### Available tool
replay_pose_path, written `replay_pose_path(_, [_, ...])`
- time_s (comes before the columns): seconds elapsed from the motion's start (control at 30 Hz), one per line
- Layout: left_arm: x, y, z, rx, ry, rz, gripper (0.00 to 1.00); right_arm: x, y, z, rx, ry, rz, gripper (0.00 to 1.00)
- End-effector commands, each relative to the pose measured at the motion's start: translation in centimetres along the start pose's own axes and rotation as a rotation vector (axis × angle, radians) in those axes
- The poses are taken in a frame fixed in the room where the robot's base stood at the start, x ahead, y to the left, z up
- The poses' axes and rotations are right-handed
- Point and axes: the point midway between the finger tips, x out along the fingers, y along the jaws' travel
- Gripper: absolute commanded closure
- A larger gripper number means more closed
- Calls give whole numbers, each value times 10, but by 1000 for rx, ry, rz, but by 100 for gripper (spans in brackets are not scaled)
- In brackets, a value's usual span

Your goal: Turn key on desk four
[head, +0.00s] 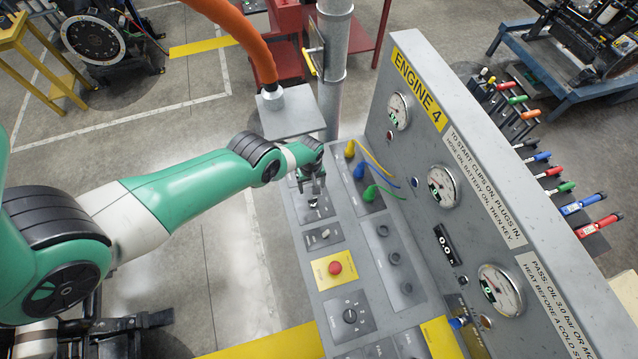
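Desk four is a grey sloped console with a yellow "ENGINE 4" label (419,80) on its upright panel. My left gripper (314,190) points down at a small dark panel (319,214) at the far left of the desk's control surface. A small dark part shows at the fingertips. The gripper hides most of it, so I cannot make out a key or whether the fingers are closed on it. A rotary switch (350,315) with numbered positions sits nearer on the desk. My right gripper is not in view.
A red button (335,268) on a yellow plate and a small switch plate (324,235) lie near the gripper. Yellow (349,149), blue (359,171) and green (369,193) plugs with cables stand close to its right. A grey post (333,70) rises behind the desk.

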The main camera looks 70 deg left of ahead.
Motion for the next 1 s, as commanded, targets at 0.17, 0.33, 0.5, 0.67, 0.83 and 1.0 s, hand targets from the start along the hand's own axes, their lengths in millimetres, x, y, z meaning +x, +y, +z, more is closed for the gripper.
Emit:
replay_pose_path(0.17, [17,1,0,3,1,1,20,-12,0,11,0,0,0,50])
replay_pose_path(0.33, [48,1,0,4,1,1,20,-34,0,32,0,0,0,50])
replay_pose_path(0.5, [85,1,0,5,1,2,20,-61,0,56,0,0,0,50])
replay_pose_path(0.67, [110,2,0,5,2,2,20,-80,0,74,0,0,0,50])
replay_pose_path(0.83, [118,2,0,5,2,3,20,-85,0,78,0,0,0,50])
replay_pose_path(1.0, [116,2,0,5,2,2,20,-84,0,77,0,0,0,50])
